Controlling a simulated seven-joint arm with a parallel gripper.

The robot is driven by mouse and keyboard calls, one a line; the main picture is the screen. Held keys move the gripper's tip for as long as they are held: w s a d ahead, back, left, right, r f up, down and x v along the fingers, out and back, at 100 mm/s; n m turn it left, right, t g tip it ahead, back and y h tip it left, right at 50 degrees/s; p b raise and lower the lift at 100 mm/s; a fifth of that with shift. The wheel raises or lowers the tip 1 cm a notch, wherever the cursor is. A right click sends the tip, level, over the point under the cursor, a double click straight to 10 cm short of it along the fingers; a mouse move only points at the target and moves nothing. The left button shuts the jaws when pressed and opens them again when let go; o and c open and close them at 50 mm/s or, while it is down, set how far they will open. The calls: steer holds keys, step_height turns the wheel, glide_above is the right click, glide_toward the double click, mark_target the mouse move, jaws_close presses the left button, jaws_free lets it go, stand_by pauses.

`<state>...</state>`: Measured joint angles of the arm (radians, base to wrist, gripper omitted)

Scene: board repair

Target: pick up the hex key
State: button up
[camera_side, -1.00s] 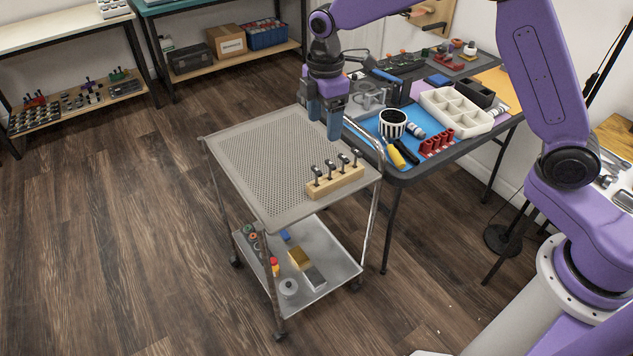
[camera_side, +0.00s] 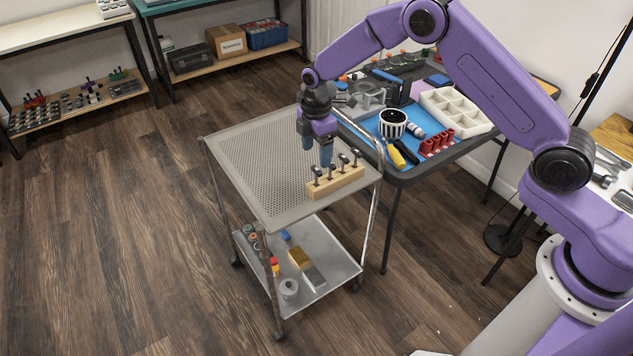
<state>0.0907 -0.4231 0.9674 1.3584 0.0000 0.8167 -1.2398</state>
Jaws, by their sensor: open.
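A light wooden block (camera_side: 345,183) lies near the front right edge of the cart's perforated top. Several small dark upright tools with grey heads stand in a row in it. They may be hex keys, but they are too small to tell, and I cannot single out one hex key. My gripper (camera_side: 317,153) is open, fingers down, just above and behind the left part of the row. It looks empty. One finger comes close to the tool heads in the picture; I cannot tell whether it touches them.
The cart top (camera_side: 255,165) is otherwise bare, with a raised metal handle (camera_side: 372,150) on its right. A dark table behind holds a striped cup (camera_side: 392,123), a yellow-handled tool (camera_side: 396,157), red parts (camera_side: 437,141) and a white compartment tray (camera_side: 455,110).

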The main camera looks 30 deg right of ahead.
mark_target(317, 169)
steer(key=shift+f, duration=3.75)
steer(key=c, duration=1.1)
